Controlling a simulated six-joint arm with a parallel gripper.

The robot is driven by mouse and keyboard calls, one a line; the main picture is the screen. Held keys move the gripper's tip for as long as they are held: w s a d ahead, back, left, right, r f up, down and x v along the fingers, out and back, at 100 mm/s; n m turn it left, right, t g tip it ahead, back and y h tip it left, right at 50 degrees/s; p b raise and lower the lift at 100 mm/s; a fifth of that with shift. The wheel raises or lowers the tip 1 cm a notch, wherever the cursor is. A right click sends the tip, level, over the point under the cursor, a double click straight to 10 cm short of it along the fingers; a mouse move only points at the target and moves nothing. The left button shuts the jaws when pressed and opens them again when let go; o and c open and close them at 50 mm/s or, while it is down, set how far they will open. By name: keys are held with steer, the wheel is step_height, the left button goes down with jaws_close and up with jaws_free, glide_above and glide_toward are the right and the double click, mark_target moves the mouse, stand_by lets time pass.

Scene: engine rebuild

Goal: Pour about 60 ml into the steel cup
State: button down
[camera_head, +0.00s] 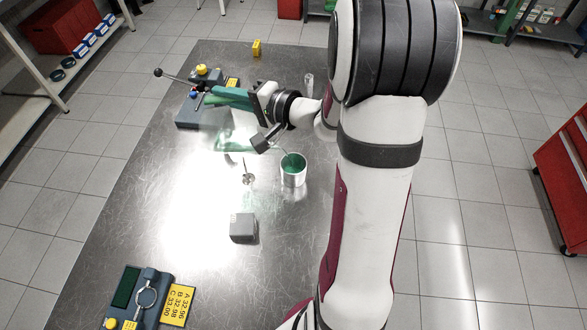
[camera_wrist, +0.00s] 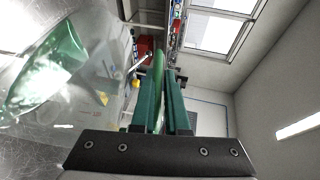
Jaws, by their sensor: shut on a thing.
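The steel cup (camera_head: 292,180) stands upright on the metal table, with green liquid showing inside. My gripper (camera_head: 228,96) reaches left above the table, behind and left of the cup. Its green fingers (camera_wrist: 164,105) are shut on a thin part, seemingly the handle of a clear jug. The jug (camera_head: 236,143) is see-through, tilted and holds green liquid; it also fills the left of the wrist view (camera_wrist: 95,75). A thin line runs down into the cup's mouth, but I cannot tell whether it is a stream. The jug's rim is unclear.
A small upright metal valve (camera_head: 248,178) stands just left of the cup. A grey block (camera_head: 243,228) lies nearer. A fixture with a lever (camera_head: 190,112) is at the far left, another with a yellow label (camera_head: 148,295) at the near left. A yellow block (camera_head: 256,47) sits far back.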

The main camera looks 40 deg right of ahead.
mark_target(204, 118)
steer(key=shift+s+d, duration=0.1)
stand_by(0.3)
steer(key=shift+n+g+h, duration=0.3)
steer(key=shift+g+h, duration=0.1)
steer(key=shift+g, duration=0.3)
steer(key=w+a, duration=0.1)
steer(key=a, duration=0.1)
steer(key=w+a, duration=0.1)
steer(key=a, duration=0.1)
steer(key=shift+w+r, duration=0.2)
steer(key=shift+w+a+f+g+h, duration=0.2)
steer(key=shift+w+f+g+h, duration=0.05)
steer(key=shift+g+h, duration=0.15)
steer(key=shift+w+a+g, duration=0.25)
steer(key=shift+a+g, duration=0.05)
steer(key=shift+a, duration=0.05)
steer(key=shift+w+a+r+n+g+h, duration=0.2)
steer(key=shift+a+r+n+g+h, duration=0.1)
steer(key=shift+a+g+h, duration=0.1)
